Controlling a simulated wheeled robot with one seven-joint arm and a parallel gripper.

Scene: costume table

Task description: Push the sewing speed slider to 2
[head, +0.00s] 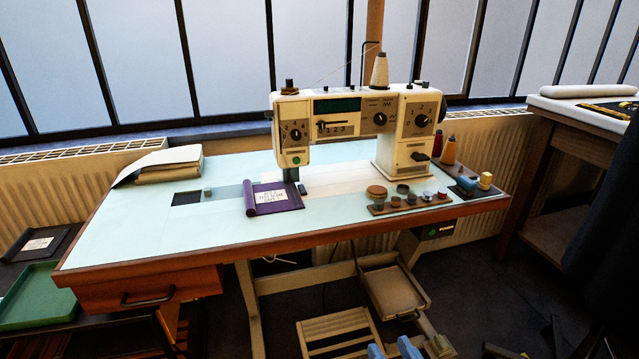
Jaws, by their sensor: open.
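The cream sewing machine (292,110) stands on the pale blue table. The speed slider (321,126) is a small dark knob on a light panel below the dark green display, on the machine's front. It sits at the left end of its slot, left of the printed 1, 2 and 3. My gripper (392,348) shows only as two blue fingertips at the bottom edge, apart and with nothing seen between them. It is low in front of the table, well away from the slider. The rest of it is out of frame.
Round dials flank the slider panel. A purple cloth (274,199) lies below the machine's needle end. A wooden rack with several small pots (402,189) and thread spools (449,150) are at the right. Folded fabric (170,164) lies at the left. The table's front edge (300,247) lies between my gripper and the machine.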

